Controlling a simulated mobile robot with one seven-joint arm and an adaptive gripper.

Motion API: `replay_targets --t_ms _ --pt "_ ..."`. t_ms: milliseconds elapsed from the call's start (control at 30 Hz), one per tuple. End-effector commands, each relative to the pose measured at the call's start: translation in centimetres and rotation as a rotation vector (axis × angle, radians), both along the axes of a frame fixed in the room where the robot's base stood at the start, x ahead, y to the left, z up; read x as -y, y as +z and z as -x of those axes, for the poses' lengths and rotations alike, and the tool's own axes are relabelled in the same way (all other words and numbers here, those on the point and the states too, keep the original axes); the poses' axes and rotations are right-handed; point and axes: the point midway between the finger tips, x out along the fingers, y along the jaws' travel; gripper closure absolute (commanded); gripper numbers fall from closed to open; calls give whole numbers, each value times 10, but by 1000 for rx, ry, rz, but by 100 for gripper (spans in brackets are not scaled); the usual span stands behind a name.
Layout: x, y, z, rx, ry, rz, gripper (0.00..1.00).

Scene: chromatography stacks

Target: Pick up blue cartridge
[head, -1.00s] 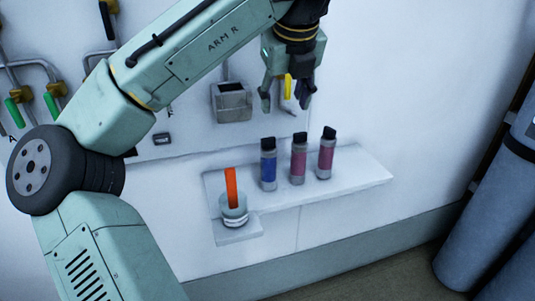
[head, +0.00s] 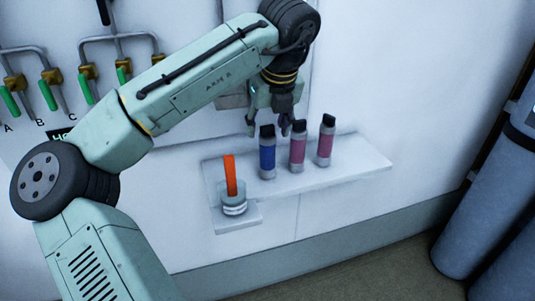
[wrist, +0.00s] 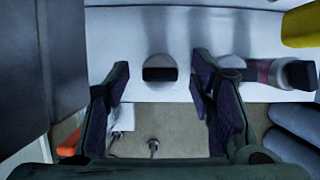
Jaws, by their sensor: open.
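The blue cartridge (head: 267,158) stands upright on the white wall shelf (head: 345,174), the leftmost of three dark-capped cartridges. My gripper (head: 267,128) is open and empty, pointing down, with its fingertips at about the height of the blue cartridge's cap, one on each side of it in the head view. In the wrist view a dark-capped cartridge (wrist: 160,68) is seen from above, centred between the open fingers but beyond their tips. Its side colour is hidden there; its place fits the blue one.
Two pink cartridges (head: 298,150) (head: 326,145) stand close on the right; one shows in the wrist view (wrist: 263,72) beside the right finger. An orange stick (head: 230,175) stands in a glass jar (head: 234,203) at front left. The shelf's right end is clear.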

Motion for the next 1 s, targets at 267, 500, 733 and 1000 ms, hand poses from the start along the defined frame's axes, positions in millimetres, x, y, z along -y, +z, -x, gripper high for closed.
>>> replay_targets --t_ms 267,500,733,1000 --pt "0 -2 -1 0 0 1 52" --pt "0 -2 -1 0 0 1 68" --pt "0 -2 -1 0 0 0 83" --pt "0 -2 0 -1 -1 0 100"
